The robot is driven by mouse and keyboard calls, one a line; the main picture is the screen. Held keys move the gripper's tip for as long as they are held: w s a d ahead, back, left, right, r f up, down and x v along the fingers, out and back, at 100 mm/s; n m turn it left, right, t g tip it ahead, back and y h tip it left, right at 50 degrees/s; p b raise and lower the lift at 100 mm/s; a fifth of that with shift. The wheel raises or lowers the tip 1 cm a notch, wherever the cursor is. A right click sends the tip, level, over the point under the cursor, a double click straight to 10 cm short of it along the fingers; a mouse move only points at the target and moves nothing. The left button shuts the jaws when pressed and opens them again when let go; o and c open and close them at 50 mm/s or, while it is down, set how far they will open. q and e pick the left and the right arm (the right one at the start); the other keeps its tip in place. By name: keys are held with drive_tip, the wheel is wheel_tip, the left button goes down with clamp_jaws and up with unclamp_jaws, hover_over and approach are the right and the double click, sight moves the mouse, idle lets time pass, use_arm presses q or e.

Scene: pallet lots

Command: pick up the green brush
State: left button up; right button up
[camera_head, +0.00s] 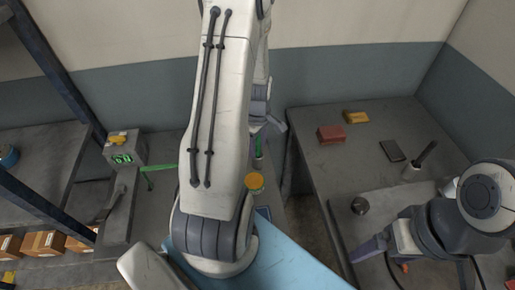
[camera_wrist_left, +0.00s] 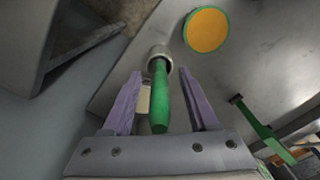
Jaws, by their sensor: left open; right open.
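The green brush (camera_wrist_left: 160,95) shows in the left wrist view with its handle toward my gripper and its other end in a grey round cup (camera_wrist_left: 159,58). In the head view a small part of the green brush (camera_head: 259,147) shows beside my left arm. My left gripper (camera_wrist_left: 164,103) is open, with its purple fingers on either side of the green handle and gaps between. In the head view my left gripper (camera_head: 268,125) is partly hidden behind my arm. My right gripper (camera_head: 371,262) is open at the lower right, low over the right table, and holds nothing.
An orange disc with a green rim (camera_wrist_left: 207,31) lies near the cup. A green T-shaped tool (camera_wrist_left: 262,131) lies to the right. The right table holds a red block (camera_head: 331,134), a yellow block (camera_head: 355,117), and a dark brush in a pale cup (camera_head: 412,171). A scale (camera_head: 125,150) stands left.

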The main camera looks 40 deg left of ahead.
use_arm(q)
drive_tip(key=shift+f, duration=0.6)
clamp_jaws()
drive_tip(key=shift+r, duration=0.1)
wheel_tip(320, 180, up, 10)
drive_tip(key=shift+b, duration=0.35)
